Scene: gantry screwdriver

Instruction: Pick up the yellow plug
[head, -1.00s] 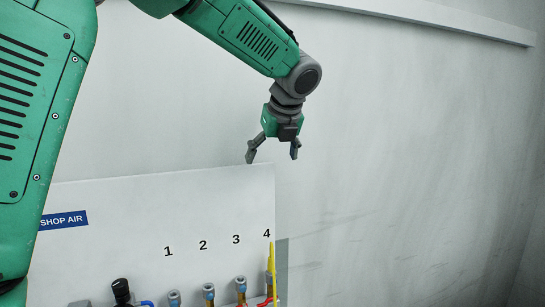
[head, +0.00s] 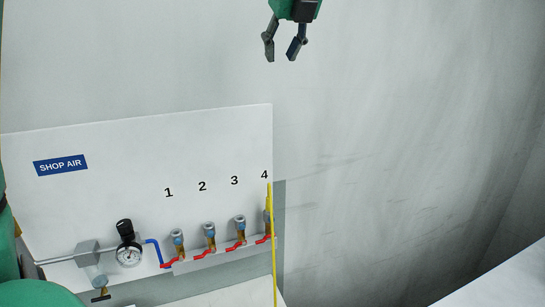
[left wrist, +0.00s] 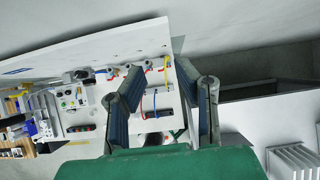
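The yellow plug (head: 268,195) is a thin yellow piece at the fitting under number 4, at the right edge of the white shop air panel (head: 110,155). A yellow line hangs straight down below it. In the left wrist view a small yellow piece (left wrist: 166,63) shows beyond the fingers; whether it is the plug or its line is too small to tell. My left gripper (head: 280,57) is open and empty, well above the panel's right end in the head view. Its two fingers also show apart in the left wrist view (left wrist: 163,92). My right gripper is not in view.
Several fittings with red levers, such as the one under number 1 (head: 177,240), line the panel's lower edge. A gauge (head: 129,256) with a black knob stands left of them. The wall right of the panel is clear. A white surface (head: 505,280) lies at lower right.

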